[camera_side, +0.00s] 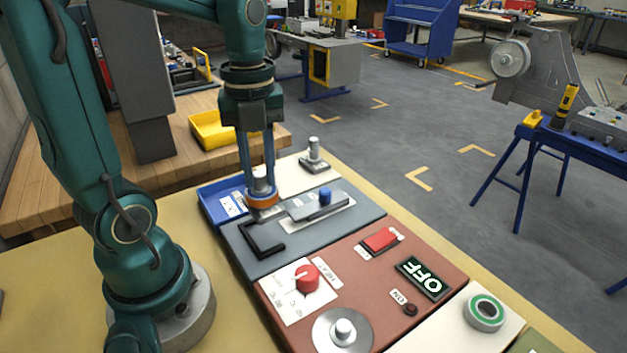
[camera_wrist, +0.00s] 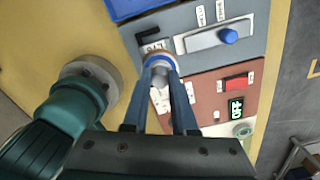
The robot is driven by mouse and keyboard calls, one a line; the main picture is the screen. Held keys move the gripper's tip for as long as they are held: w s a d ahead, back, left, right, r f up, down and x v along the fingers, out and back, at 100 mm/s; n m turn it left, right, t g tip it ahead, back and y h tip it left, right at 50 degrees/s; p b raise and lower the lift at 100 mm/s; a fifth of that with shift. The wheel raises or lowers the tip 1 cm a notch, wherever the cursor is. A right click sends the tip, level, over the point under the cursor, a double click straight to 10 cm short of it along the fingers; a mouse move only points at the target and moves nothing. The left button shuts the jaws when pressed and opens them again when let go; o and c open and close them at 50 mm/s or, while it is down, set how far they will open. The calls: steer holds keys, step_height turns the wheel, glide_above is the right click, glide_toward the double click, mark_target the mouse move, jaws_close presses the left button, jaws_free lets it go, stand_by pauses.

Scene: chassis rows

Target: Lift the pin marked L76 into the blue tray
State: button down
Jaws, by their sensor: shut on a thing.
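My gripper (camera_side: 259,185) is shut on a silver pin (camera_side: 261,178) with an orange ring round its lower part. In the wrist view the pin's round top (camera_wrist: 160,63) shows between the two blue fingers. The pin is upright over the grey panel, near the black corner bracket (camera_side: 262,250) and the near edge of the blue tray (camera_side: 207,206). I cannot tell whether it touches the panel. The tray also shows at the top of the wrist view (camera_wrist: 128,10). White labels lie in the tray; their small print is unclear. No L76 mark is readable on the held pin.
A grey slider with a blue knob (camera_side: 325,195) sits right of the pin. The red-brown panel in front bears a red dial (camera_side: 307,278), a red switch (camera_side: 380,239) and an OFF display (camera_side: 422,278). A grey post (camera_side: 314,150) stands behind.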

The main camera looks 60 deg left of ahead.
steer(key=shift+w+a+r, duration=0.3)
steer(key=shift+w+r, duration=0.05)
steer(key=s+a+n, duration=0.1)
steer(key=a+n, duration=0.3)
steer(key=a, duration=0.9)
steer(key=shift+s+a+f, duration=0.1)
steer(key=shift+f, duration=2.15)
steer(key=shift+a+f, duration=0.1)
steer(key=shift+f, duration=2.1)
steer(key=c, duration=0.6)
jaws_free()
steer(key=shift+c, duration=0.2)
